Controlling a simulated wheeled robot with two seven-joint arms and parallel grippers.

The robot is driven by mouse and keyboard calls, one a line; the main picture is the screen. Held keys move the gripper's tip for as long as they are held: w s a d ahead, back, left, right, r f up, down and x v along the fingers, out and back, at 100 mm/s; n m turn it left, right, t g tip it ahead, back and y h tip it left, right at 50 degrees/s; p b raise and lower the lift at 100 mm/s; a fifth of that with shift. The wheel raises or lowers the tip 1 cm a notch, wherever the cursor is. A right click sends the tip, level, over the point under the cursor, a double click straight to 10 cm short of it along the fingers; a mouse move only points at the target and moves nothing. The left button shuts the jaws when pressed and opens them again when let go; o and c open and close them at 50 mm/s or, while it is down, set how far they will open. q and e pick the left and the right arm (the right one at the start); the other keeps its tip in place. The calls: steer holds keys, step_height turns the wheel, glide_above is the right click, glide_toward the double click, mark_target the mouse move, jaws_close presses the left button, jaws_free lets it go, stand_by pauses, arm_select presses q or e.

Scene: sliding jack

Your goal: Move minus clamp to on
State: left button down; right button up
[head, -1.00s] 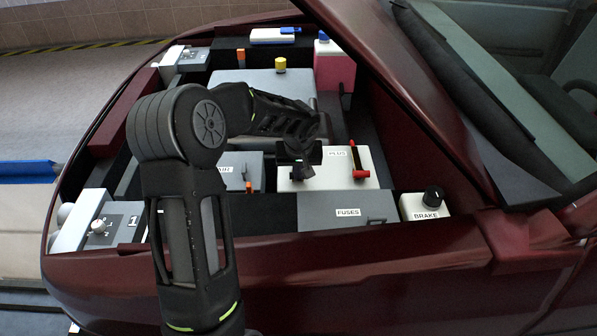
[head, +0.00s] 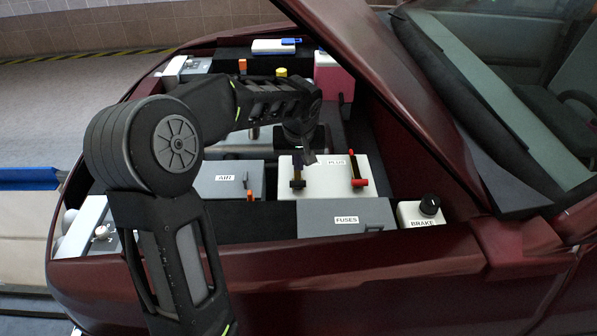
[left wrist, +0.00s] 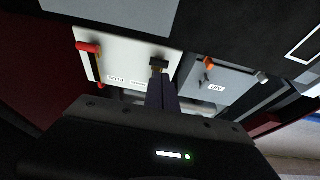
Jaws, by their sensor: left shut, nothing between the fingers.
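The minus clamp (head: 298,184) is a small black-handled lever on the left part of the white battery box (head: 328,187). It also shows in the left wrist view (left wrist: 159,65), just past my fingertips. The red plus clamp (head: 359,182) stands to its right, beside the PLUS label. My left gripper (head: 306,157) is shut and empty, just behind and above the minus clamp in the head view. I cannot tell whether the fingertips touch it. In the left wrist view my shut fingers (left wrist: 162,90) point toward the clamp. My right gripper is not in view.
The grey AIR box (head: 236,183) with an orange-tipped lever is left of the battery. The FUSES box (head: 346,216) is in front, the BRAKE knob (head: 430,204) at right. The raised dark red hood edge (head: 385,85) runs along the right.

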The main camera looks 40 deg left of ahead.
arm_select(q)
steer(key=v, duration=0.2)
steer(key=shift+d+r, duration=0.2)
steer(key=shift+r, duration=0.2)
stand_by(0.3)
